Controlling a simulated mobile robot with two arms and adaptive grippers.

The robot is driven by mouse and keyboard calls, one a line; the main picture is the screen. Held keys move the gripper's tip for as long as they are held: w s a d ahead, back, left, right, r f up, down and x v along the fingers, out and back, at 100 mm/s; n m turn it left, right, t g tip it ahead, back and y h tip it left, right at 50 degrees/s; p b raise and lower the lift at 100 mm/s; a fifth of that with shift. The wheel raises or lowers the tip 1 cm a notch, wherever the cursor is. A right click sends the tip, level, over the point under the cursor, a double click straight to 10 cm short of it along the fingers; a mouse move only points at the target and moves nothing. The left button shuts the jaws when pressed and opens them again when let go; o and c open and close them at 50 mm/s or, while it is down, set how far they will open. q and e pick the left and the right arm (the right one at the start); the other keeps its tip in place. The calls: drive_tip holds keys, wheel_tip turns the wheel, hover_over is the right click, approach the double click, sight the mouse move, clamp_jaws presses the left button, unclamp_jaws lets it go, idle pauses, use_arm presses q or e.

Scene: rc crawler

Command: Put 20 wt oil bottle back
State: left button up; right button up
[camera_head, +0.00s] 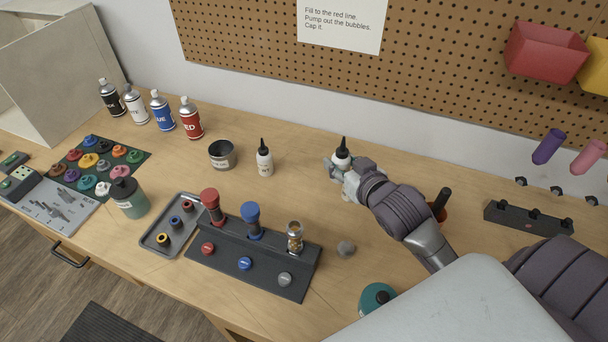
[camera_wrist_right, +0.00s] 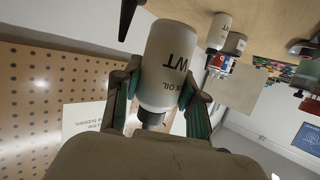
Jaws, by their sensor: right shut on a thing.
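A white oil bottle (camera_head: 342,158) with a black nozzle stands upright at the back of the bench, below the pegboard. My right gripper (camera_head: 341,170) is shut around it from the front. In the right wrist view, the same bottle (camera_wrist_right: 172,65) sits between both fingers, its label showing "WT" and "OIL" upside down; the number is not readable. I cannot tell whether its base touches the bench. A second white bottle (camera_head: 264,160) with a black nozzle stands apart to the left. My left gripper is not in view.
An open dark tin (camera_head: 222,155) and several spray cans (camera_head: 191,119) stand to the left. A dark stand with shock absorbers (camera_head: 255,262) and a grey tray (camera_head: 165,238) are in front. Bench between the two white bottles is clear. A dark rack (camera_head: 528,219) lies right.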

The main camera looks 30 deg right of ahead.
drive_tip(key=w+a+f, duration=0.1)
drive_tip(key=w+f, duration=0.1)
drive_tip(key=w, duration=0.1)
drive_tip(key=w+a+f+p, duration=0.1)
drive_tip(key=w+f, duration=0.1)
drive_tip(key=w, duration=0.1)
drive_tip(key=w+a+f, duration=0.1)
drive_tip(key=w, duration=0.2)
drive_tip(key=shift+w+a+f, duration=0.15)
drive_tip(key=shift+a+f, duration=0.05)
drive_tip(key=shift+f, duration=0.2)
drive_tip(key=shift+w+f, duration=0.15)
drive_tip(key=shift+f, duration=0.05)
wheel_tip(320, 180, down, 3)
drive_tip(key=shift+f+p, duration=0.15)
drive_tip(key=shift+p, duration=0.45)
drive_tip(key=shift+f, duration=0.3)
drive_tip(key=shift+f, duration=0.15)
drive_tip(key=o, duration=1.2)
